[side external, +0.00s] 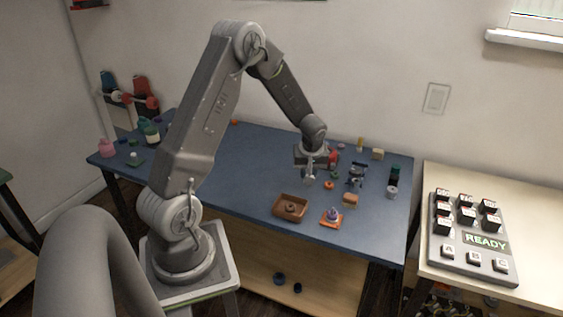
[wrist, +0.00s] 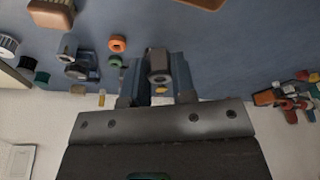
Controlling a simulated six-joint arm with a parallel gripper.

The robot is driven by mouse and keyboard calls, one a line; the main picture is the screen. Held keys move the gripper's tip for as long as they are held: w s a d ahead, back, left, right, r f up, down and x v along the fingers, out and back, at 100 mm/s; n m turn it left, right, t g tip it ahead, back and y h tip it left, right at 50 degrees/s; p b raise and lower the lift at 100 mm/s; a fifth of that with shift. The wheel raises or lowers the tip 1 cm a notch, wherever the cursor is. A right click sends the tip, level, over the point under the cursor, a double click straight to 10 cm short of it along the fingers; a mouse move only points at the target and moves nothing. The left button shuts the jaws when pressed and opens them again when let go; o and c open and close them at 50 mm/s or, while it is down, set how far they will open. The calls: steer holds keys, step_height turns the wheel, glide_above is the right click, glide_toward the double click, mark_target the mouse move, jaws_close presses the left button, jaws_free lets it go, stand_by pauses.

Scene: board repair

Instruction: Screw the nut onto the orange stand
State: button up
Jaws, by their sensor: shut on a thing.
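My gripper (side external: 309,179) hangs above the blue table, behind the brown tray and up and left of the orange stand. In the wrist view its fingers (wrist: 158,75) are shut on a grey-brown nut (wrist: 158,64) with a dark hole. The nut is too small to make out in the side view. The orange stand (side external: 331,222) sits near the table's front edge with a bluish-purple part upright on it. The nut is apart from the stand. The stand does not show in the wrist view.
A brown tray (side external: 277,209) with a small round part inside stands left of the stand. A tan-orange block (side external: 350,200), an orange ring (side external: 328,185) and several small parts lie to the right and behind. The table's left-middle is mostly clear. A button panel (side external: 470,237) is on the right-hand table.

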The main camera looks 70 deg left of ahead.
mark_target(333, 209)
steer(key=w+d+m, duration=0.1)
steer(key=d, duration=0.2)
steer(key=w+d, duration=0.1)
steer(key=d, duration=0.2)
steer(key=w+d+m, duration=0.1)
steer(key=w+d, duration=0.1)
steer(key=d, duration=0.2)
steer(key=shift+m+t, duration=0.3)
steer(key=shift+f, duration=2)
steer(key=shift+f, duration=1.45)
stand_by(1.0)
stand_by(0.4)
steer(key=o, duration=1)
steer(key=c, duration=1)
steer(key=shift+o, duration=0.2)
steer(key=m, duration=0.4)
steer(key=shift+t+h, duration=0.3)
steer(key=shift+h, duration=0.1)
steer(key=shift+w+d+m+t+h, duration=0.1)
steer(key=shift+m+t+h, duration=0.35)
steer(key=shift+m, duration=1.55)
